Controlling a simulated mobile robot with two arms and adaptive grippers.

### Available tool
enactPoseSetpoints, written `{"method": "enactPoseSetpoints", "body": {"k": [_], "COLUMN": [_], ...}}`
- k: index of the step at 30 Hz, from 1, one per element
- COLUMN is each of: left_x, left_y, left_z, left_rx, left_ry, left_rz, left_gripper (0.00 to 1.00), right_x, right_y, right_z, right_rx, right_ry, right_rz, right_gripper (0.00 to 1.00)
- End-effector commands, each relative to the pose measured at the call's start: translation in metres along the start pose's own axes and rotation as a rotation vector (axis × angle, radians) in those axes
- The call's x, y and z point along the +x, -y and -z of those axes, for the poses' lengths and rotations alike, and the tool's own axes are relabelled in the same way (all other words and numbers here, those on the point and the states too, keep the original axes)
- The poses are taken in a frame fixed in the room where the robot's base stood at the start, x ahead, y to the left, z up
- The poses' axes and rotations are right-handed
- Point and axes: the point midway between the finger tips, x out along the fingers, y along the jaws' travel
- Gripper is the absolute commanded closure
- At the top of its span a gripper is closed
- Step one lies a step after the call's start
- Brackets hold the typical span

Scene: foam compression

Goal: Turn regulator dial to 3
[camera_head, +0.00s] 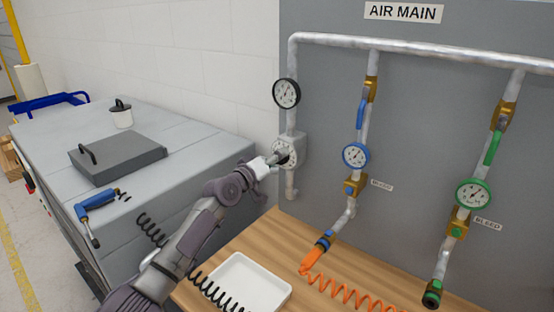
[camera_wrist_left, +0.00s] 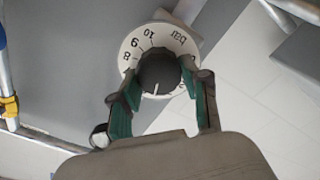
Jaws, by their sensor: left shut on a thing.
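The regulator (camera_head: 290,150) is a grey box on the pipe at the left of the panel, with a round white scale. My left gripper (camera_head: 271,161) reaches it from the lower left and covers part of the dial. In the left wrist view, the black regulator dial (camera_wrist_left: 158,72) sits between the two green-padded fingers of my left gripper, which is shut on it. The white scale plate (camera_wrist_left: 182,43) around it shows upside-down figures, among them 8 and 10, and "bar". A white mark on the dial points down in the picture; the figure there is hidden. My right gripper is not in view.
A black-rimmed gauge (camera_head: 286,93) is above the regulator. Blue (camera_head: 356,155) and green (camera_head: 473,194) gauges hang on pipes to the right. A white tray (camera_head: 283,292) and orange coiled hose (camera_head: 350,292) lie on the wooden bench. A grey machine (camera_head: 185,140) stands at left.

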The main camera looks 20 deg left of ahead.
Motion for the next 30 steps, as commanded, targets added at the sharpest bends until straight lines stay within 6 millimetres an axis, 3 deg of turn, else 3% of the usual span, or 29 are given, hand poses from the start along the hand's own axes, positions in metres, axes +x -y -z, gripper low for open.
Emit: {"method": "enactPoseSetpoints", "body": {"k": [15,30], "left_x": [0.000,0.000], "left_y": [0.002,0.003], "left_z": [-0.001,-0.001], "left_rx": [-0.451,-0.639], "left_ry": [0.001,0.001], "left_rz": [0.001,0.002], "left_gripper": [0.89,0.89], "right_x": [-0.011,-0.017], "right_y": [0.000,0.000], "right_z": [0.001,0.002], "right_rx": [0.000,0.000], "right_ry": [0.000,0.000], "right_rz": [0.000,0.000], "right_gripper": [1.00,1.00]}}
